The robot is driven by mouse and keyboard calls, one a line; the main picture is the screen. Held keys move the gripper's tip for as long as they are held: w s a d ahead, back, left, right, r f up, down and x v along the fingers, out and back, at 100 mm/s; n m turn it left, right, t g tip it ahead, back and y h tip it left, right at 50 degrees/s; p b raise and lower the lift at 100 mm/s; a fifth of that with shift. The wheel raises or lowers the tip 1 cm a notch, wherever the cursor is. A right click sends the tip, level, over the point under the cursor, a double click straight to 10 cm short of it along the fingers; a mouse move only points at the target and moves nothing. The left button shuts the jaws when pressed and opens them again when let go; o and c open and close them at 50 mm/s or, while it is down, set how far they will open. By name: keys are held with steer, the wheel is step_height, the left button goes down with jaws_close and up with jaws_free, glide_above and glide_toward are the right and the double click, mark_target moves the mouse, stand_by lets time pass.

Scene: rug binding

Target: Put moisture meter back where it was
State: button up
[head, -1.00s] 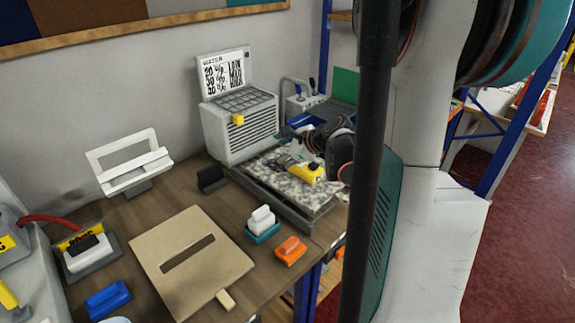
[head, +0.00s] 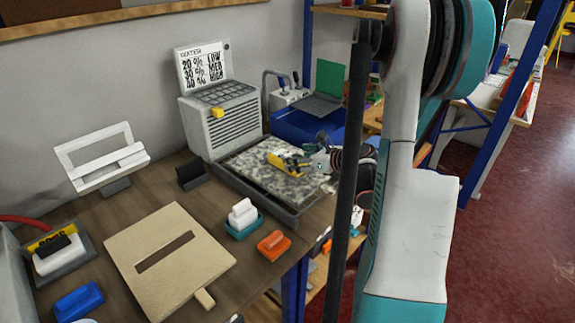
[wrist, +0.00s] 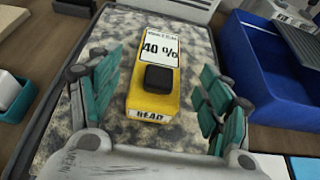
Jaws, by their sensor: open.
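The moisture meter (wrist: 151,95) is yellow with a black button, a label reading "READ" and a white display showing "40 %". It lies on the speckled grey rug piece (wrist: 198,42) in the dark tray (head: 262,203). In the head view the meter (head: 289,161) shows small near the middle of the rug piece. My gripper (wrist: 158,88) is open, with its teal fingers on either side of the meter, apart from it. In the head view my gripper (head: 318,160) is at the meter's right, partly hidden by my arm.
A moisture chart (head: 203,66) stands on the grey vented unit (head: 222,120) behind the tray. A blue bin (wrist: 262,70) is right of the tray. A white tilted stand (head: 100,160), a slotted tan board (head: 165,262), and white (head: 243,217) and orange (head: 274,244) blocks occupy the bench.

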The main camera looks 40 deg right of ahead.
steer(key=b+x, duration=0.1)
steer(key=x, duration=0.1)
steer(key=b+x, duration=0.1)
steer(key=x, duration=0.2)
steer(key=shift+s+a+f, duration=0.1)
steer(key=shift+a+f, duration=0.05)
steer(key=shift+f, duration=0.15)
steer(key=shift+w+f, duration=0.1)
steer(key=shift+w, duration=0.35)
steer(key=shift+c, duration=0.6)
steer(key=c, duration=1.3)
steer(key=shift+o, duration=0.2)
step_height(320, 180, up, 20)
steer(key=p, duration=0.6)
steer(key=shift+p, duration=0.4)
